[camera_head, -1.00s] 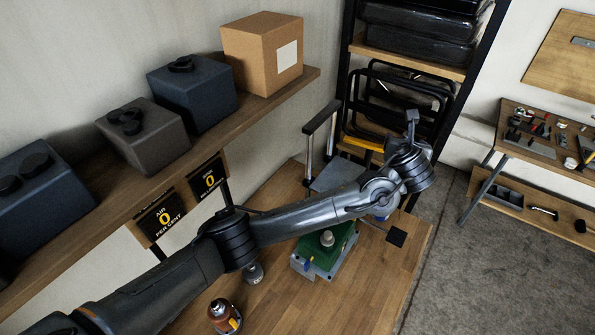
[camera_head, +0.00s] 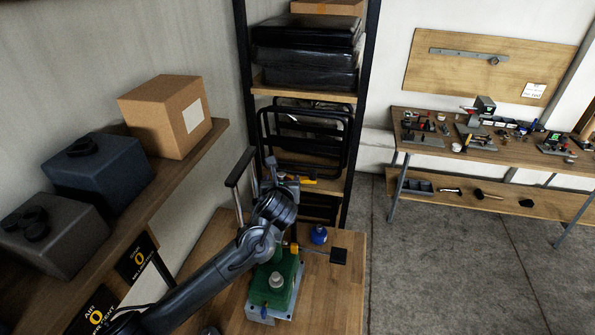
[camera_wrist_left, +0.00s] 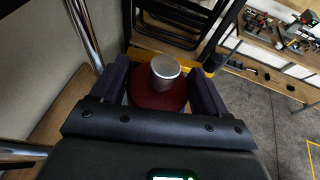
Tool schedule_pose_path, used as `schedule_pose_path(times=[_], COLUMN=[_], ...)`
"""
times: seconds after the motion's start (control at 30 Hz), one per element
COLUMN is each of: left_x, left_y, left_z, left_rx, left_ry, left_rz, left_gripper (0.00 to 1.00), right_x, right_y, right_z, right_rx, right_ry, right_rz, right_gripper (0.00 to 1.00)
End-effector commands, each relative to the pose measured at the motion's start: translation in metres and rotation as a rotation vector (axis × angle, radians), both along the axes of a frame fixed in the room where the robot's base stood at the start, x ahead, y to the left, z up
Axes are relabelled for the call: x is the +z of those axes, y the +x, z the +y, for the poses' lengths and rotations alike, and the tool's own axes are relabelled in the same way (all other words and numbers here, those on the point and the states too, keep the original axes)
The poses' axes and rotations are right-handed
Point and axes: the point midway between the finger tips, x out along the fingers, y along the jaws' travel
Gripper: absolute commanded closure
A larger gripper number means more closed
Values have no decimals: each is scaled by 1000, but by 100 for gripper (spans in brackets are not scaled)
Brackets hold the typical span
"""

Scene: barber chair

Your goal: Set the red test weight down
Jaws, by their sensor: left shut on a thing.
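The red test weight (camera_wrist_left: 152,99) shows in the left wrist view as a dark red round body with a silver knob on top. It sits between the two fingers of my left gripper (camera_wrist_left: 160,90), which is shut on it. In the head view my left gripper (camera_head: 284,183) is at the far end of the bench, near the rack. The weight cannot be made out there. My right gripper is in neither view.
A green device (camera_head: 275,290) with a grey knob stands on the wooden bench (camera_head: 341,295). A blue object (camera_head: 318,235) and a dark square (camera_head: 338,256) are to its right. A metal post with a dark bar (camera_head: 240,167) stands left of my gripper. The rack (camera_head: 352,120) is behind.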

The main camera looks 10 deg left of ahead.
Motion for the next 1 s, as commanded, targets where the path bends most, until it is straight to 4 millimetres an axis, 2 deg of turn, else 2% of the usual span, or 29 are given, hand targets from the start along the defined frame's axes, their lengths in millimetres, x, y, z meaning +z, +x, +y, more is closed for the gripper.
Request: schedule_pose_path(times=[0.1,0.3,0.47,0.8,1.0], left_x=[-1,-7,-12,-44,-48], left_y=[-2,-5,-5,-5,-5], left_z=[13,22,23,23,24], left_rx=[-1,-3,-3,-1,-1], left_ry=[-5,-4,-4,-4,-4], left_rz=[-9,-12,-11,-11,-14], left_gripper=[100,100,100,100,100], right_x=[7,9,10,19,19], right_y=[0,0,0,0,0], right_z=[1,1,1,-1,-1], right_rx=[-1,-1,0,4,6], right_ry=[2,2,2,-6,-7], right_rz=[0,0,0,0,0], right_gripper=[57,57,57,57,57])
